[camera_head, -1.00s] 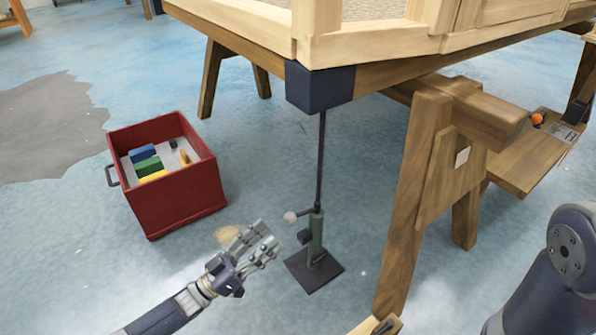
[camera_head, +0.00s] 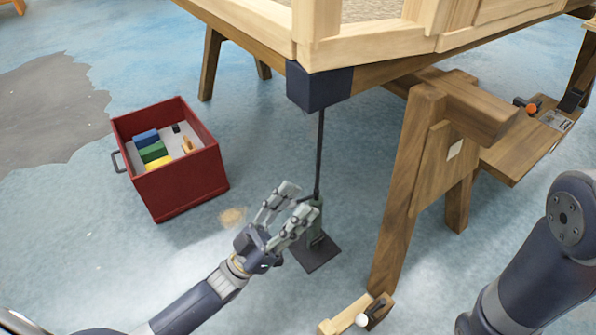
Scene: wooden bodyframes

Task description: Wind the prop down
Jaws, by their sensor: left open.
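The prop (camera_head: 319,160) is a thin dark rod rising from a green body on a dark square base plate (camera_head: 316,254) on the floor. Its top meets the dark corner block (camera_head: 318,86) of the wooden frame; I cannot make out a gap there. My left gripper (camera_head: 299,205) is open, its fingers in front of the prop's green body and crank. The crank handle is hidden behind or between the fingers, and I cannot tell if they touch it. My right arm (camera_head: 535,265) shows at the lower right, but its gripper is out of view.
A red box (camera_head: 180,185) with coloured blocks stands on the floor at left. A wooden trestle (camera_head: 412,190) stands close right of the prop under the frame (camera_head: 400,40). A small wooden piece (camera_head: 345,315) with a white knob is at bottom centre.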

